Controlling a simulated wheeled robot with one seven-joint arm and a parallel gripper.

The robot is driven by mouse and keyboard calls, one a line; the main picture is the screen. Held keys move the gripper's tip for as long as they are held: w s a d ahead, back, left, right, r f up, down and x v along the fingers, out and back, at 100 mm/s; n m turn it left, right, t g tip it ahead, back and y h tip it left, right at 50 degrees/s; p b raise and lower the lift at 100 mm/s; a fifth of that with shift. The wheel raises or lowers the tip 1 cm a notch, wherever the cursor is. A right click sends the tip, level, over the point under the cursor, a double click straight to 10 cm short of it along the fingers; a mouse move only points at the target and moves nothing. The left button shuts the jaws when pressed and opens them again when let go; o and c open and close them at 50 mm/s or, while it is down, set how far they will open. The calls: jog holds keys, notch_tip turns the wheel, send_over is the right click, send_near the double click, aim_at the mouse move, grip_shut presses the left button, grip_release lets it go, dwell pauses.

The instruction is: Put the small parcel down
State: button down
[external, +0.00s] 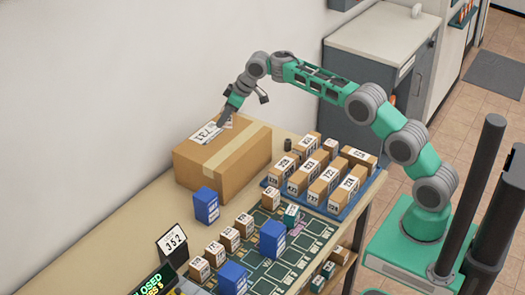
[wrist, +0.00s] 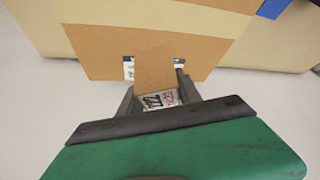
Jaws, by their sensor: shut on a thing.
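My gripper (wrist: 155,88) is shut on a small brown parcel (wrist: 153,71) in the wrist view. The parcel has a plain cardboard face and a white label with dark print between the fingers. In the external view my gripper (external: 229,115) points down over the top of a large taped cardboard box (external: 225,158). The held parcel is mostly hidden or too small to make out there. I cannot tell whether it touches the box top.
A blue tray (external: 340,214) of several numbered parcels is right of the large box. Several small parcels and blue boxes (external: 206,205) stand in front, some on a green patterned mat (external: 290,262). A dark cylinder (external: 287,144) stands behind the tray. The wall is close behind.

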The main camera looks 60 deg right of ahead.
aim_at(220, 136)
jog(key=shift+w+f+p, duration=0.5)
jog(key=shift+w+f, duration=0.6)
jog(key=shift+f, duration=1.85)
jog(key=c, duration=0.8)
grip_release()
jog(key=shift+c, duration=0.2)
